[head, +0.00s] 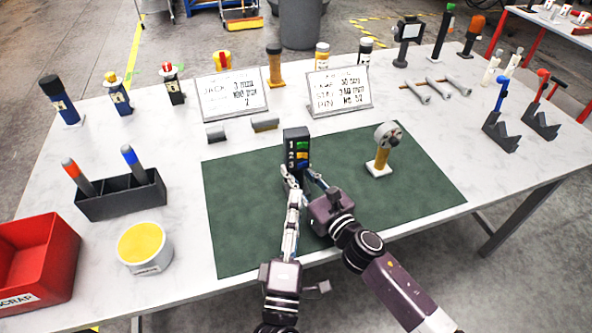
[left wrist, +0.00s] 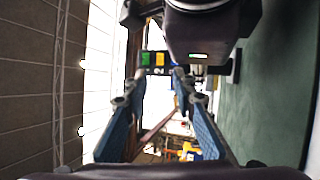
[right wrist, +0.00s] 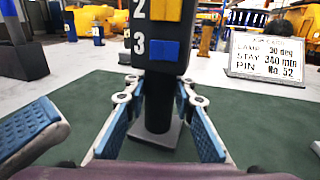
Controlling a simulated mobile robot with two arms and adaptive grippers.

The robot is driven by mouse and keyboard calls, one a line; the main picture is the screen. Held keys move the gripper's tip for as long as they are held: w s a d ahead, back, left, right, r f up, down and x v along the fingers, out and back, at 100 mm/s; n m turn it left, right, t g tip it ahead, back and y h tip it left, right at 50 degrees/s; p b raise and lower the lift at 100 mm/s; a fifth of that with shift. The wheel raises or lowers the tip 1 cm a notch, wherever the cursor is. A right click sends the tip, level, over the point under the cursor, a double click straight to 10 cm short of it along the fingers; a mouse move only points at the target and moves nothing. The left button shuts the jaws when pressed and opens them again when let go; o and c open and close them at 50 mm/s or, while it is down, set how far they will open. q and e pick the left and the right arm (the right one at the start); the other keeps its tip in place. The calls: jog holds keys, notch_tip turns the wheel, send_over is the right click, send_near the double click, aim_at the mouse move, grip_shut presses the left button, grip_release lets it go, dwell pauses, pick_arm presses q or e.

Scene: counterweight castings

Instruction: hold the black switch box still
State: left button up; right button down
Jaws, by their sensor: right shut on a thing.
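The black switch box (head: 291,137) stands upright on the green mat, with numbers and coloured switches on its face. In the right wrist view, the switch box (right wrist: 158,69) rises from a dark post above a grey base plate. My right gripper (head: 309,179) is shut on its lower part, with a finger on each side in the right wrist view (right wrist: 160,92). My left gripper (head: 288,174) is just left of it, low in front of the box. In the left wrist view its fingers (left wrist: 158,82) are apart and empty, with the switch box (left wrist: 152,58) beyond the tips.
A grey-headed post (head: 383,155) stands on the mat (head: 240,220) to the right. Two sign cards (head: 338,92) stand behind. A black holder (head: 120,198), a yellow-topped tub (head: 145,250) and a red bin (head: 45,255) are at left.

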pick_arm(q)
jog(key=shift+a+r+m, duration=0.15)
jog(key=shift+a+m, duration=0.05)
jog(key=shift+m, duration=0.1)
jog(key=shift+c, duration=1.3)
jog(key=r+m+h, duration=0.1)
jog(key=m, duration=0.1)
jog(key=a+r+m+h, duration=0.1)
jog(key=m, duration=0.1)
jog(key=a+r+m+t+h, duration=0.1)
jog(key=m, duration=0.2)
jog(key=shift+s+a+r, duration=0.1)
jog(key=shift+a+r, duration=0.05)
jog(key=shift+a, duration=0.05)
grip_shut()
jog(key=a+n+g+h, duration=0.3)
jog(key=n+g, duration=0.3)
jog(key=n, duration=1.1)
jog(key=a+n+g+h, duration=0.3)
jog(key=n+g+h, duration=0.3)
jog(key=n, duration=1)
jog(key=shift+s+a+n, duration=0.2)
jog(key=shift+a+n, duration=0.1)
jog(key=shift+n, duration=0.1)
